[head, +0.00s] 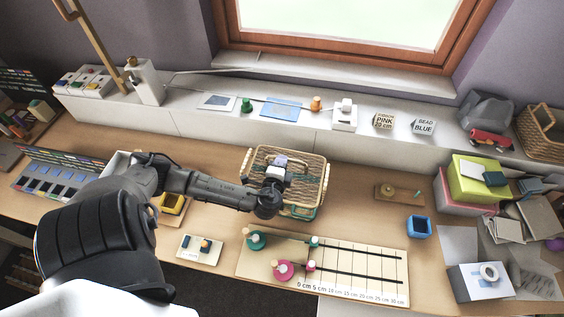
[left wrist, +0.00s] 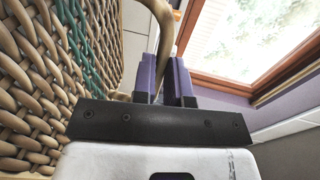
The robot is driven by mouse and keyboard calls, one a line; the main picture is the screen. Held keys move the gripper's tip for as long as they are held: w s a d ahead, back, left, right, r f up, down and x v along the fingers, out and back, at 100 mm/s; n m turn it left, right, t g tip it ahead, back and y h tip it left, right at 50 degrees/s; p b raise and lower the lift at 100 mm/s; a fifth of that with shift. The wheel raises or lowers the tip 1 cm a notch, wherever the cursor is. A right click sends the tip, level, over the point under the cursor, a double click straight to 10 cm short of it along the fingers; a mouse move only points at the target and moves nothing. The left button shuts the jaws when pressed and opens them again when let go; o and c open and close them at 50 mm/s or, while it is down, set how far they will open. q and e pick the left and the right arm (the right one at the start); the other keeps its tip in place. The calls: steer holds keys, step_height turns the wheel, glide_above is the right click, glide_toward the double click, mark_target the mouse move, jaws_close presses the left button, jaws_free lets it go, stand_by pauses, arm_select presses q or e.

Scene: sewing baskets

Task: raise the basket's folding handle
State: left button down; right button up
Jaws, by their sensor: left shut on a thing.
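The wicker basket (head: 317,178) stands on the table in the middle of the head view, with some teal at its front. In the left wrist view its woven wall (left wrist: 40,75), with a teal band, fills the left side. My left gripper (head: 275,172) is over the basket in the head view and hides part of it. In the left wrist view its purple fingers (left wrist: 167,80) are shut on the tan curved handle (left wrist: 166,32), which runs up between them. The handle's full angle cannot be told. My right gripper is not in view.
A ruled board (head: 360,262) with teal and pink pieces lies in front of the basket. A blue open box (head: 418,227) and a small wooden tray (head: 398,194) are to the right. A white ledge (head: 290,133) runs behind.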

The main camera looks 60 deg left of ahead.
arm_select(q)
steer(key=shift+s+d+f+t+y, duration=0.1)
steer(key=shift+s+t+y, duration=0.05)
steer(key=shift+t+y, duration=0.15)
stand_by(0.4)
steer(key=c, duration=1.4)
jaws_free()
steer(key=shift+s+d, duration=0.2)
steer(key=shift+d, duration=0.05)
steer(key=b+v, duration=0.2)
steer(key=v, duration=1.1)
steer(key=shift+s+d, duration=0.1)
steer(key=shift+d, duration=0.05)
